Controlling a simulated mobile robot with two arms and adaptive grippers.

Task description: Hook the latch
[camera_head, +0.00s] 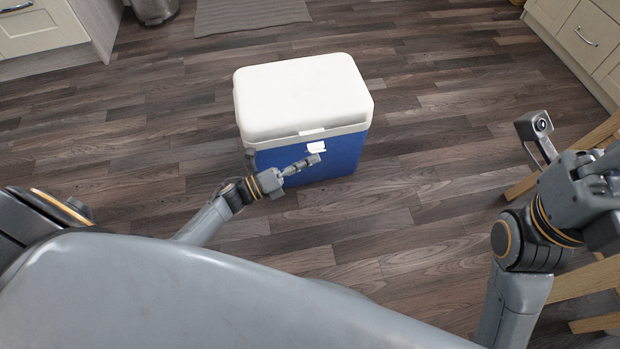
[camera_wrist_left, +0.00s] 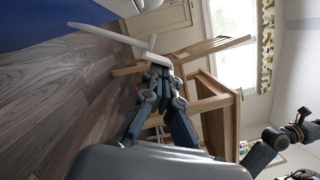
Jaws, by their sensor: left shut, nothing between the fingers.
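A cooler box with a blue body (camera_head: 335,157) and a white lid (camera_head: 300,95) stands on the floor, its lid down. A small white latch (camera_head: 316,147) shows on its front, just below the lid's edge. In the left wrist view the latch (camera_wrist_left: 110,33) looks like a thin white plate standing out from the blue body (camera_wrist_left: 40,18). My left gripper (camera_head: 312,161) is shut and empty, just below the latch; its fingers (camera_wrist_left: 160,72) point towards it. I cannot tell whether they touch. My right gripper (camera_head: 600,180) is at the right edge, partly cut off, away from the cooler.
Wooden furniture (camera_head: 590,280) stands at the right beside my right arm. Cream cabinets (camera_head: 590,40) are at the upper right and upper left. A grey mat (camera_head: 250,14) lies behind the cooler. The wood floor (camera_head: 440,170) around the cooler is clear.

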